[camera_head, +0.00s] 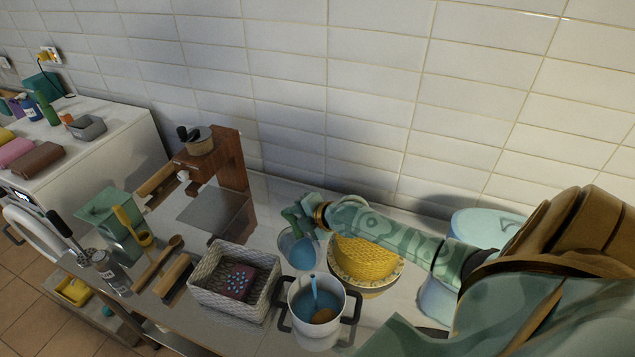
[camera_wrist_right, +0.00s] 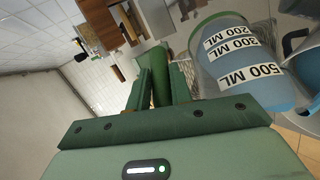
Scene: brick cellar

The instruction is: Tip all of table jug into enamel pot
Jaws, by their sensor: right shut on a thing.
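The table jug (camera_head: 298,252) is a clear vessel with blue liquid in it, just behind the enamel pot. In the right wrist view the jug (camera_wrist_right: 235,65) fills the right side and shows black-on-white ML labels. My right gripper (camera_head: 301,221) is shut on the jug's green handle (camera_wrist_right: 160,75), at the jug's far side. The jug looks about upright; whether it is clear of the table I cannot tell. The enamel pot (camera_head: 318,337) is white with dark side handles. It holds blue liquid and a blue-handled utensil (camera_head: 314,290). My left gripper is out of view.
A woven basket (camera_head: 222,306) with a dark red patterned item stands left of the pot. A yellow woven item (camera_head: 366,261) in a patterned bowl sits right of the jug, under my right arm. A pale blue lidded container (camera_head: 478,225) stands farther right. Wooden utensils lie at left.

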